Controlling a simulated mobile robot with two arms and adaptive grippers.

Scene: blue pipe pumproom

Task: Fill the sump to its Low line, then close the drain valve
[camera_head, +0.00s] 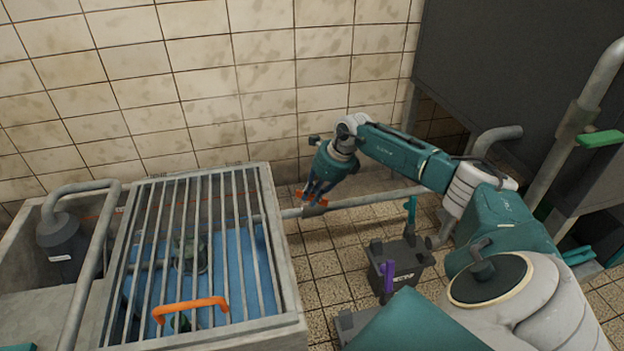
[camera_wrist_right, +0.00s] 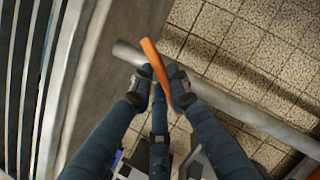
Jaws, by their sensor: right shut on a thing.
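My right gripper (camera_head: 314,190) is shut on an orange valve lever (camera_head: 322,199) on the grey pipe (camera_head: 372,199) beside the sump. The lever also shows in the right wrist view (camera_wrist_right: 154,58), between the fingertips (camera_wrist_right: 160,84) and slanting across the pipe. The sump (camera_head: 269,215) is a concrete pit at lower left under a barred grate (camera_head: 228,222). Blue shows through the bars, with a pump-like shape (camera_head: 190,254) inside. A thin reddish line (camera_head: 88,217) runs along the left pit's wall; its marking is unreadable. My left gripper is not in view.
An orange handle (camera_head: 190,304) sits on the grate's near side. A dark cylinder (camera_head: 62,243) and bent pipe (camera_head: 98,250) stand at left. A dark box (camera_head: 400,262) with purple and teal handles stands on the tiled floor. A dark tank (camera_head: 520,70) and green-handled pipe (camera_head: 600,139) are at right.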

